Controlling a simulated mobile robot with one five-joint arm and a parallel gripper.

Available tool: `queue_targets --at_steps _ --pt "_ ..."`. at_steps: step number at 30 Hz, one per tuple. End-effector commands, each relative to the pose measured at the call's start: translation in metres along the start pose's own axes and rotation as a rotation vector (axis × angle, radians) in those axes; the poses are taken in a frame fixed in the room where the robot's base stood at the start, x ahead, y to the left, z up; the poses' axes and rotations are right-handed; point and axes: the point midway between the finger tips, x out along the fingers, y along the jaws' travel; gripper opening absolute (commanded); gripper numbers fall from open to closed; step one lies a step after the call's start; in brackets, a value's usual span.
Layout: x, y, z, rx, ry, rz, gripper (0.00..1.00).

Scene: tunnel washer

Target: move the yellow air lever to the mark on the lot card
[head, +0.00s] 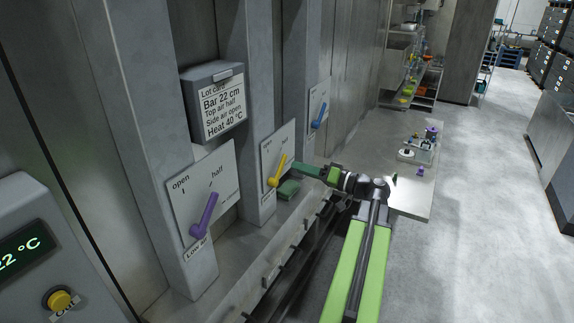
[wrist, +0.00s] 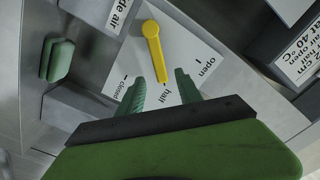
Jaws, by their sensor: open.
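The yellow lever (head: 278,172) sits on a white plate (head: 268,148) on the middle post. In the wrist view the yellow lever (wrist: 153,48) runs from its round end to a tip pointing at "half", between "open" and "closed". A label by its round end reads "...ide air", partly cut off. My gripper (head: 296,167) is just right of the lever; in the wrist view its open fingers (wrist: 160,84) lie on both sides of the lever's tip. Contact cannot be told. The lot card (head: 222,105) reads Bar 22 cm, Top air half, Side air open, Heat 40 °C.
A purple lever (head: 204,216) is on the nearer plate, a blue lever (head: 319,117) on the farther one. A steel table (head: 411,200) with small items stands beyond my arm.

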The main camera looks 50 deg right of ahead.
Motion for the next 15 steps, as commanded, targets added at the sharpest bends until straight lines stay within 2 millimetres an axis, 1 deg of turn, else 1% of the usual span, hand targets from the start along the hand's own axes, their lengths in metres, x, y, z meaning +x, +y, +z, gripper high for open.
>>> queue_targets --at_steps 1,3,7,10,15 --pt "0.013 0.000 0.000 0.000 -0.002 -0.002 0.42" --pt "0.027 0.000 0.000 0.000 -0.001 -0.001 0.42" --pt "0.048 0.001 -0.001 0.000 0.000 0.000 0.42" --pt "0.056 0.001 -0.001 0.000 0.000 0.001 0.42" --pt "0.060 0.001 -0.001 0.000 0.001 0.002 0.42"
